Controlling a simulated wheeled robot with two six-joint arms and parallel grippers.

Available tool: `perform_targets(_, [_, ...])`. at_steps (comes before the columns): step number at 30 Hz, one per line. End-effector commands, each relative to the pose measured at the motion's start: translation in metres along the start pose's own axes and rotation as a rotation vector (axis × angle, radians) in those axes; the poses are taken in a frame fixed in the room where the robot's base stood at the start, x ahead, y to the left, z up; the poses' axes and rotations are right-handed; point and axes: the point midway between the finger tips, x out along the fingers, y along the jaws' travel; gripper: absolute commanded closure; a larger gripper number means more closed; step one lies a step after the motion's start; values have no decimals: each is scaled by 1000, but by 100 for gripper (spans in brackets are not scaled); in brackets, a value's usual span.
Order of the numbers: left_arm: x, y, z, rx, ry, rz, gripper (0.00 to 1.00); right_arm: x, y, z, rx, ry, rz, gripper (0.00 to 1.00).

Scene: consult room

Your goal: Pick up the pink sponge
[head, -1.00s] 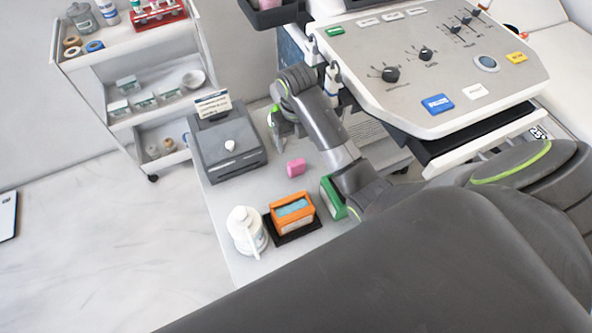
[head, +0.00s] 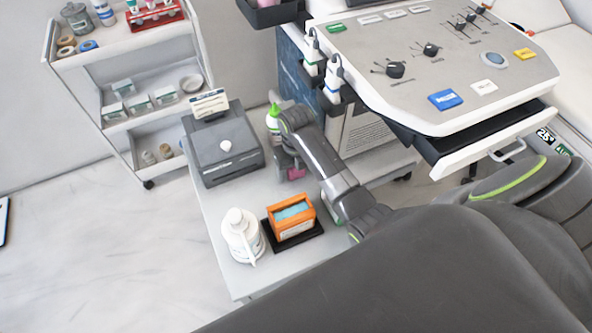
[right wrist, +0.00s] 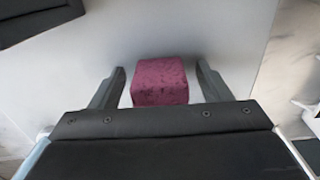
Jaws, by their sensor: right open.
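The pink sponge (head: 296,173) lies on the small grey table, partly hidden by my right arm in the head view. In the right wrist view the sponge (right wrist: 160,82) looks dark pink and sits between the two fingers. My right gripper (head: 287,168) is at the sponge, pointing down at the table. The right wrist view shows its fingers (right wrist: 160,75) open, with a gap on each side of the sponge. My left gripper is out of view.
A grey box-shaped device (head: 223,155) stands left of the sponge. A white pump bottle (head: 241,235) and an orange box (head: 291,222) on a black tray are nearer. A green-topped bottle (head: 273,122) stands behind the gripper. The console (head: 440,60) is to the right.

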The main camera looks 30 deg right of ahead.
Motion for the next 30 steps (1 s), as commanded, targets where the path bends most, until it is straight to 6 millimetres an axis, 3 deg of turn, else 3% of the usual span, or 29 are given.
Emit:
perform_targets(7, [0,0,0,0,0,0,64,2,0,0,0,-1,0,29])
perform_targets(18, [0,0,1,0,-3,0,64,2,0,0,-1,-1,0,76])
perform_targets(20, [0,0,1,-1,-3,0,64,2,0,0,-1,-1,0,80])
perform_targets(26, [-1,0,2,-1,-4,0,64,-1,0,1,-1,-2,0,80])
perform_targets(30, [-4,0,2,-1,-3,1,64,-19,0,1,-1,-5,0,80])
